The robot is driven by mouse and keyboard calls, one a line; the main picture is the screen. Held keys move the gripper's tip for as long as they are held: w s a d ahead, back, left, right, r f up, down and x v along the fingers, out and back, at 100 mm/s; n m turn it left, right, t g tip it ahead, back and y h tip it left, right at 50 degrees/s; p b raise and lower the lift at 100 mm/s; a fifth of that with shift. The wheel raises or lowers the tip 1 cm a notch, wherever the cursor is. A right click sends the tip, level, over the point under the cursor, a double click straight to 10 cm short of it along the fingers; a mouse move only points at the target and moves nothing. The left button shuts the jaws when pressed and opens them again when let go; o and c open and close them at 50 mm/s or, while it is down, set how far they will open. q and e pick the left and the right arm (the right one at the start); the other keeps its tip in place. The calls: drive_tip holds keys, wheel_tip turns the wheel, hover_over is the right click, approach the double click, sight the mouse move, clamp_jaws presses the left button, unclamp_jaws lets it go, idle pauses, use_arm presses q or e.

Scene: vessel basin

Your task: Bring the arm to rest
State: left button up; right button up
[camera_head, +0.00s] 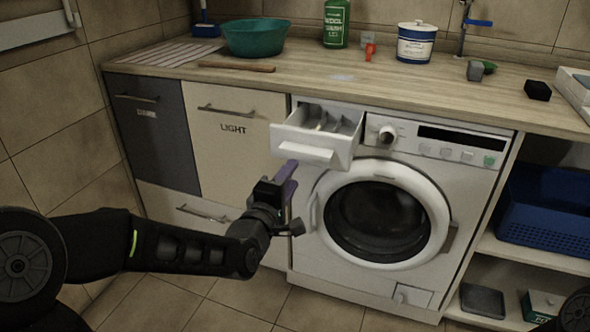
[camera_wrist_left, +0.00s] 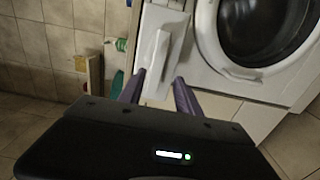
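My left arm comes in from the left in the head view. My left gripper (camera_head: 288,172) is just in front of and below the pulled-out detergent drawer (camera_head: 318,132) of the washing machine (camera_head: 400,150). In the left wrist view, the fingers of my left gripper (camera_wrist_left: 159,78) are spread apart with nothing held between them. The drawer's white front (camera_wrist_left: 160,50) shows beyond the fingertips; I cannot tell whether they touch it. My right gripper is not in view.
The washer's round door (camera_head: 380,215) is closed. A wooden counter (camera_head: 290,80) above bears a teal basin (camera_head: 255,38), a green bottle (camera_head: 336,24) and a white-and-blue tub (camera_head: 416,43). A blue basket (camera_head: 545,210) sits on the right shelf. Tiled floor is open in front.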

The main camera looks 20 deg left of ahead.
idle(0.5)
use_arm(q)
drive_tip(key=s+d+f+m+g+h, duration=0.1)
drive_tip(key=s+d+f+m+g, duration=0.2)
drive_tip(key=f, duration=0.6)
drive_tip(key=s+d+f+m+g, duration=0.1)
drive_tip(key=s+f+m+g, duration=0.3)
drive_tip(key=f, duration=0.5)
drive_tip(key=s+d+f+m+g+h, duration=0.15)
drive_tip(key=f+m, duration=0.25)
drive_tip(key=f, duration=0.6)
drive_tip(key=s+d+f+m+g, duration=0.2)
drive_tip(key=s+d+f+g, duration=0.2)
drive_tip(key=s+f, duration=0.6)
drive_tip(key=s+d+f+m+g, duration=0.2)
drive_tip(key=s+d+f+g, duration=0.15)
drive_tip(key=s+f, duration=0.7)
drive_tip(key=s+r+p, duration=0.2)
drive_tip(key=r+p, duration=0.9)
drive_tip(key=r, duration=0.1)
drive_tip(key=s+r+g+p, duration=0.1)
drive_tip(key=s+r+p, duration=0.1)
drive_tip(key=r+p, duration=1)
drive_tip(key=shift+d+r, duration=0.45)
drive_tip(key=shift+r, duration=0.05)
